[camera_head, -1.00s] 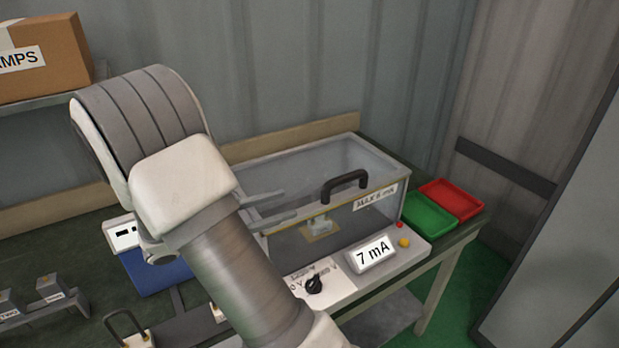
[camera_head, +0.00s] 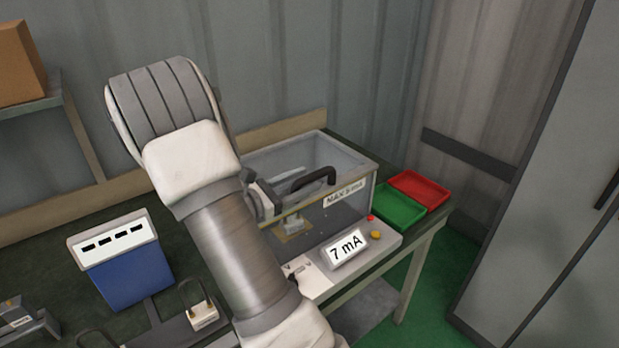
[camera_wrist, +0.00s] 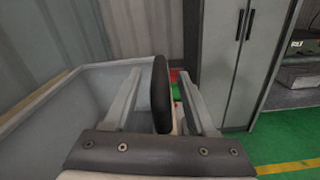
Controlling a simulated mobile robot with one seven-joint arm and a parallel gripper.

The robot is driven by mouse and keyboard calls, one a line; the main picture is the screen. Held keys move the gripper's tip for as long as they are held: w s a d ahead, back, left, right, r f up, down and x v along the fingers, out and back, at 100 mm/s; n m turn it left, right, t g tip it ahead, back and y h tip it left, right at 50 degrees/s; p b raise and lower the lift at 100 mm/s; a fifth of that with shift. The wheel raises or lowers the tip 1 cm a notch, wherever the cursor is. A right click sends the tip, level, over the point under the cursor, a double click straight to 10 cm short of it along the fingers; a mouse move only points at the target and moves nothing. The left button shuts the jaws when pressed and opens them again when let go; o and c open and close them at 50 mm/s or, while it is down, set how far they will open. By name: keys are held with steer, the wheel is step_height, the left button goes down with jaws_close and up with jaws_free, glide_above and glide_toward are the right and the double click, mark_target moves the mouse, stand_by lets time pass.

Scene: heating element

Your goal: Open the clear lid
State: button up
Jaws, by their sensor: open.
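The clear lid (camera_head: 325,153) covers the box at the back of the table and looks closed. Its black handle (camera_head: 318,177) arches up near the front edge; in the wrist view it is the dark upright shape (camera_wrist: 161,100). My gripper (camera_head: 298,182) is open at the handle. In the wrist view, the two fingers of my gripper (camera_wrist: 158,82) stand on either side of the handle, with a visible gap on the right. I cannot tell whether the left finger touches it. My arm hides the box's left front part.
A "7 mA" display (camera_head: 347,248) and a yellow button (camera_head: 376,235) sit in front of the box. Green (camera_head: 400,212) and red (camera_head: 420,190) trays lie to its right. A blue device (camera_head: 125,262) stands left of my arm.

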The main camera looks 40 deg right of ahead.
steer(key=shift+s+d, duration=0.15)
steer(key=shift+d, duration=0.9)
jaws_close()
stand_by(0.7)
